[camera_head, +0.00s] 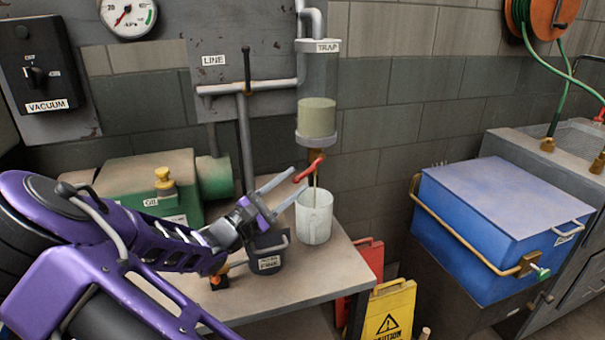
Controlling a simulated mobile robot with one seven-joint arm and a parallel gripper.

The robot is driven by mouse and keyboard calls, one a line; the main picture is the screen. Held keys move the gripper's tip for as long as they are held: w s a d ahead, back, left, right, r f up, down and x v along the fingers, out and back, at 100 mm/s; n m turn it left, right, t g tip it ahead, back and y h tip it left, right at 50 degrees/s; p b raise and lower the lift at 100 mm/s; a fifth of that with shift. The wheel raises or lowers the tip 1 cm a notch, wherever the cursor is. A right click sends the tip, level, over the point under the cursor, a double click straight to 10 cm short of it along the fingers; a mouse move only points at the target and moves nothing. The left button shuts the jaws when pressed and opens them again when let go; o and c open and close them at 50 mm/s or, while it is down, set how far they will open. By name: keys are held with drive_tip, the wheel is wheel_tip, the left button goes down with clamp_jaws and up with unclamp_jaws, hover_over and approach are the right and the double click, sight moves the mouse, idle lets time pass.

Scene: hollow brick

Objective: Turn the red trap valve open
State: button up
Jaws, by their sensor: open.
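The red trap valve lever (314,166) sits on a brass fitting under the clear trap cylinder (318,75), which is labelled TRAP and holds pale greenish liquid. The lever slants down to the left. My gripper (299,181) is open, with its two fingers pointing up and right. The lever's lower left end shows at the fingertips, near the upper finger; I cannot tell whether they touch. A thin yellowish line runs down from the valve to a white cup (314,222) beneath it; I cannot tell whether it is liquid or a tube.
A small dark labelled container (268,262) stands on the bench (330,270) below my gripper. A green oil unit (150,175) is behind my arm. A LINE pipe with a black lever (247,70) is up left. A blue chest (500,230) and yellow caution sign (390,312) stand right.

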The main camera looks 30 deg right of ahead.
drive_tip(key=v, duration=0.7)
drive_tip(key=shift+s+a+f+p, duration=0.1)
drive_tip(key=shift+a+p, duration=0.2)
drive_tip(key=shift+a, duration=0.05)
